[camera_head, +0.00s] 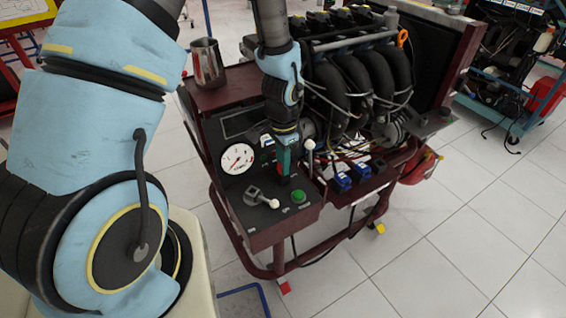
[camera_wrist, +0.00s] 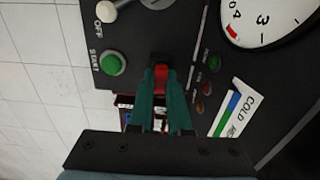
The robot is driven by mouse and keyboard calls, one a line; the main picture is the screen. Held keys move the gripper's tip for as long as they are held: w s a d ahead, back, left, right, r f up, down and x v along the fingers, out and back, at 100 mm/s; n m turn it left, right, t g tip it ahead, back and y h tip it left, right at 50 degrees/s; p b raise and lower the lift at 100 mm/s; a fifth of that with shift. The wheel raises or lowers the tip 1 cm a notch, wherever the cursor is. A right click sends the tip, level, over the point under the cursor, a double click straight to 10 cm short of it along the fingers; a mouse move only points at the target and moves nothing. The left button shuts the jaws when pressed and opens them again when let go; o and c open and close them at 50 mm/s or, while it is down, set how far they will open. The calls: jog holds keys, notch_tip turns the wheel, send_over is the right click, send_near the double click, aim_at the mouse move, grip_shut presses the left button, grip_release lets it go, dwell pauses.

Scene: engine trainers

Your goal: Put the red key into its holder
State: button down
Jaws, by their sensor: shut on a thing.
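My gripper (camera_wrist: 161,72) has teal fingers shut on the red key (camera_wrist: 161,82). The key shows as a red strip between the fingers in the wrist view. The fingertips point at the black control panel (camera_wrist: 130,22), close to its face. A small dark piece at the fingertips may be the holder, but I cannot tell whether the key is in it. In the head view my gripper (camera_head: 285,168) is over the panel (camera_head: 255,222), right of the gauge, and the key is not clearly visible.
Near the fingers are a green start button (camera_wrist: 112,63), a white-knobbed lever (camera_wrist: 106,12), a round gauge (camera_wrist: 265,22) and a cold-hot strip gauge (camera_wrist: 231,110). A metal cup (camera_head: 208,63) stands on the engine stand. The engine (camera_head: 365,90) is close behind my gripper.

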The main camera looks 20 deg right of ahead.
jog(key=shift+f, duration=0.15)
jog(key=shift+c, duration=2.3)
grip_release()
jog(key=shift+r, duration=0.2)
jog(key=shift+r+p, duration=1.25)
jog(key=shift+r, duration=0.1)
jog(key=shift+r, duration=0.15)
jog(key=shift+r+p, duration=2.05)
jog(key=shift+r, duration=0.3)
jog(key=shift+s, duration=0.1)
